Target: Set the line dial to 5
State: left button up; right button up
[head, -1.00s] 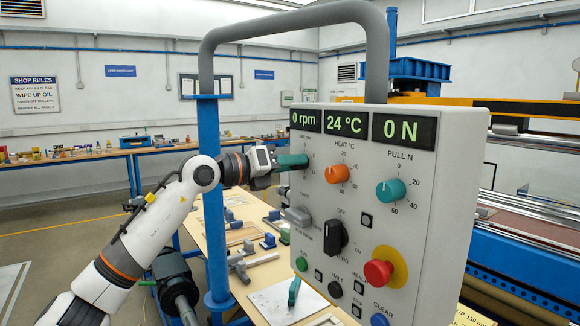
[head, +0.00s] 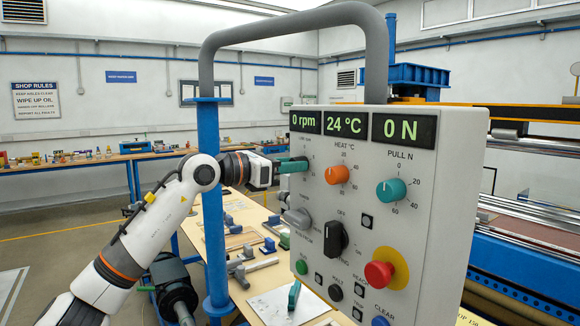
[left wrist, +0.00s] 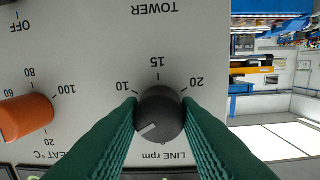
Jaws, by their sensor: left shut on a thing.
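The line dial (left wrist: 160,113) is a dark round knob under the "LINE rpm" label, which appears upside down in the left wrist view. My left gripper (left wrist: 160,116) is shut on it, one green finger on each side. The dial's white mark points to the lower left in that view, toward a finger. The 10, 15 and 20 marks show; the numbers near the mark are hidden. In the head view my left gripper (head: 293,165) is at the upper left of the grey panel (head: 445,215) and covers the dial. The speed display (head: 304,121) reads 0 rpm. My right gripper is not in view.
An orange heat dial (head: 337,174), a teal pull dial (head: 391,191), a black selector (head: 335,238) and a red button (head: 378,273) are on the same panel. A blue post (head: 216,205) stands beside my left arm. A table (head: 262,285) with parts lies below.

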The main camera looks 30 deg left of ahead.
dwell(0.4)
pick_arm(q)
jog(key=o, duration=1)
jog(key=b+v, duration=0.6)
jog(key=v, duration=0.6)
